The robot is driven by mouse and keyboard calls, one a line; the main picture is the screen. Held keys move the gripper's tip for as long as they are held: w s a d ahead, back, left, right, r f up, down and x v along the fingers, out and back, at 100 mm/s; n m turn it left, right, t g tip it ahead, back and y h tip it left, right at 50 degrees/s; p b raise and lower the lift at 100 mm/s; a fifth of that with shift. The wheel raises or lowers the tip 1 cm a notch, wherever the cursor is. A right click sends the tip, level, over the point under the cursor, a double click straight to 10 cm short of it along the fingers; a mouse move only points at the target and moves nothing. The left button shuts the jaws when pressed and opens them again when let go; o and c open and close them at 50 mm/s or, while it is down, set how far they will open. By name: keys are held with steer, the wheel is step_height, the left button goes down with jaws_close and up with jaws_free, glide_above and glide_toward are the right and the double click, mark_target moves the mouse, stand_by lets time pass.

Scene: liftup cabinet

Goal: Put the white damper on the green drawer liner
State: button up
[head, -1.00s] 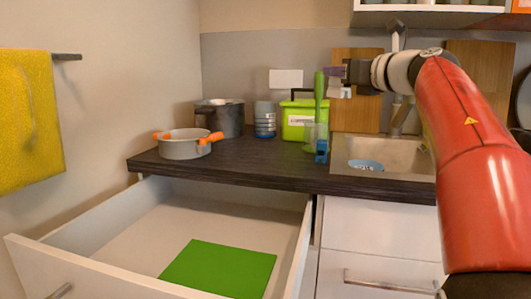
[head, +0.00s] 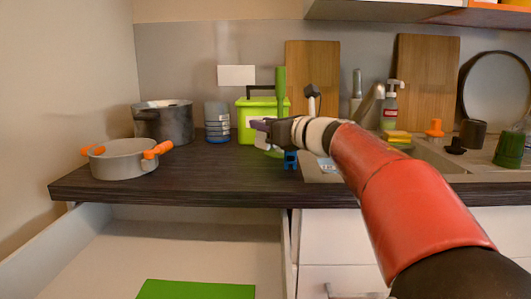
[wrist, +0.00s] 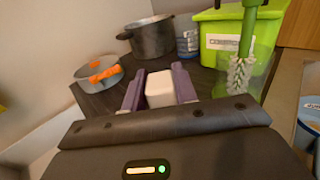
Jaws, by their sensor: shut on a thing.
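My gripper (head: 258,127) is shut on the white damper (wrist: 160,90), a small white block between the two purple fingers in the wrist view. The gripper is above the dark counter's front area, in front of the lime-green box in the head view. In the head view the arm largely hides the damper. The green drawer liner (head: 195,290) lies flat in the open drawer, below and to the left of my gripper. The lower picture edge cuts it off.
The white drawer (head: 180,250) is pulled out below the counter (head: 100,187). On the counter stand a grey pot with orange handles (head: 122,160), a dark pot (head: 163,122), a blue-grey jar (head: 217,122) and a lime-green box (head: 262,107). The sink (head: 440,158) is right.

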steer(key=shift+f, duration=3.4)
steer(key=o, duration=1)
steer(key=shift+o, duration=0.2)
